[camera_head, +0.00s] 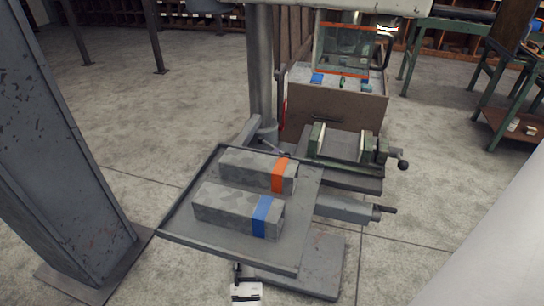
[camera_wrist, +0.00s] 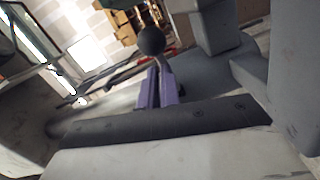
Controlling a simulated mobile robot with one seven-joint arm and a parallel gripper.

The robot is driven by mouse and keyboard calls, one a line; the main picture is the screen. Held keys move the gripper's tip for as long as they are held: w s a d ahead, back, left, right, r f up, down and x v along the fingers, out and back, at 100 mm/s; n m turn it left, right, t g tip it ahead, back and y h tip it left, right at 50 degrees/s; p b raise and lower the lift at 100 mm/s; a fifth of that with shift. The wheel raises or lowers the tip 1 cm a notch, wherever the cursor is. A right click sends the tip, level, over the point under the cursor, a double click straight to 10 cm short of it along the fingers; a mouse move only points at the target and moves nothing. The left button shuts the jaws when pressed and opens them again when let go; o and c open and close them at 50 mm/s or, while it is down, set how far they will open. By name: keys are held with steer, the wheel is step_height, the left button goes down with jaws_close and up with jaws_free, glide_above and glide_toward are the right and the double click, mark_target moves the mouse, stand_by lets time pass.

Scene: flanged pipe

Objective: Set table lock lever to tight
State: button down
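In the wrist view, a lever with a round black ball knob (camera_wrist: 151,40) stands just beyond my gripper (camera_wrist: 156,72). Its stem runs down from the knob and passes close to the purple-grey fingertips. The fingers lie side by side with almost no gap. They look shut, with nothing clearly between them. I cannot tell whether the fingertips touch the stem. In the head view, the machine table (camera_head: 180,238) is mounted by a round column (camera_head: 260,75). My gripper cannot be made out with certainty there, and the lever's setting cannot be read.
Two grey blocks, one with an orange band (camera_head: 245,168) and one with a blue band (camera_head: 232,208), lie on the table. A green vise (camera_head: 335,143) sits behind them at right. A steel post (camera_head: 55,150) stands at left. Open concrete floor lies between post and table.

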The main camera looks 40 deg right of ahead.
steer(key=shift+s+d+r, duration=0.25)
steer(key=shift+s+d, duration=0.15)
steer(key=shift+d, duration=0.25)
steer(key=shift+s+a+f, duration=0.25)
steer(key=shift+a+f, duration=0.05)
steer(key=shift+a, duration=0.1)
steer(key=w+b+v, duration=0.1)
steer(key=b+v, duration=0.2)
steer(key=v, duration=1)
steer(key=shift+a, duration=0.6)
steer(key=shift+s, duration=0.1)
